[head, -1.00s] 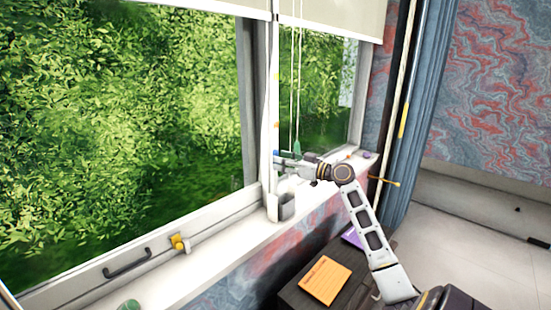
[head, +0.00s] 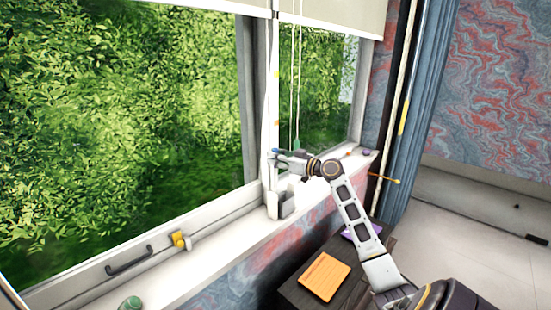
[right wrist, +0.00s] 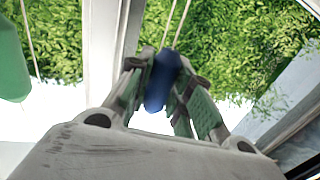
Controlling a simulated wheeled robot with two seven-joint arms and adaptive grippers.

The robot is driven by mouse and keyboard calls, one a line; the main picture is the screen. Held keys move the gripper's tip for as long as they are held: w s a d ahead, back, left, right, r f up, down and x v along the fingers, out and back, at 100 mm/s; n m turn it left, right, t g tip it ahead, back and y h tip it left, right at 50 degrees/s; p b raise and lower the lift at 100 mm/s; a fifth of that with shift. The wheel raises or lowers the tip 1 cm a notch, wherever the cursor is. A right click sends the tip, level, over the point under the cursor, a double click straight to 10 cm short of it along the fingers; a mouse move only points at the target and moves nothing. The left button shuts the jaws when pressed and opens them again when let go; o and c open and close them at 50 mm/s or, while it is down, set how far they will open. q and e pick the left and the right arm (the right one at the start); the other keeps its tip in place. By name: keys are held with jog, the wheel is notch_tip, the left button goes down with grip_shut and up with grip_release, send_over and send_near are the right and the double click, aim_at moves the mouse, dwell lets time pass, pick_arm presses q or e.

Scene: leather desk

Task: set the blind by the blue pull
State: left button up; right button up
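The blue pull (head: 275,150) hangs on its cord by the window post, low over the sill. My right gripper (head: 283,157) reaches it from the right. In the right wrist view the blue pull (right wrist: 163,82) sits between the fingertips, which close in on both sides of it; the cords run up from there. A green pull (head: 296,145) hangs just right of it, and it also shows at the left edge of the wrist view (right wrist: 12,62). The cream blind (head: 335,14) covers only the top of the window. My left gripper is out of view.
A grey cup (head: 286,203) stands on the white sill (head: 225,248) below the gripper. A yellow latch (head: 179,240) and dark handle (head: 128,262) are on the lower frame. An orange pad (head: 325,276) lies on the dark desk. A blue curtain (head: 408,120) hangs right.

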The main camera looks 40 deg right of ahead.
grip_shut()
jog(key=shift+r, duration=0.7)
notch_tip(320, 180, up, 11)
jog(key=p, duration=0.2)
jog(key=shift+f+p, duration=0.1)
jog(key=shift+p, duration=0.25)
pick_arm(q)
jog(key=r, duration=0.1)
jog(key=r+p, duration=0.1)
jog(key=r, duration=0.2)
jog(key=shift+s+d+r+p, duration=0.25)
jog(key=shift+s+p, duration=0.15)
pick_arm(e)
notch_tip(320, 180, up, 6)
jog(key=shift+r, duration=0.25)
jog(key=o, duration=0.6)
grip_release()
jog(key=shift+c, duration=0.2)
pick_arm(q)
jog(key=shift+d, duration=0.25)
pick_arm(e)
jog(key=shift+o, duration=0.4)
jog(key=shift+f, duration=0.1)
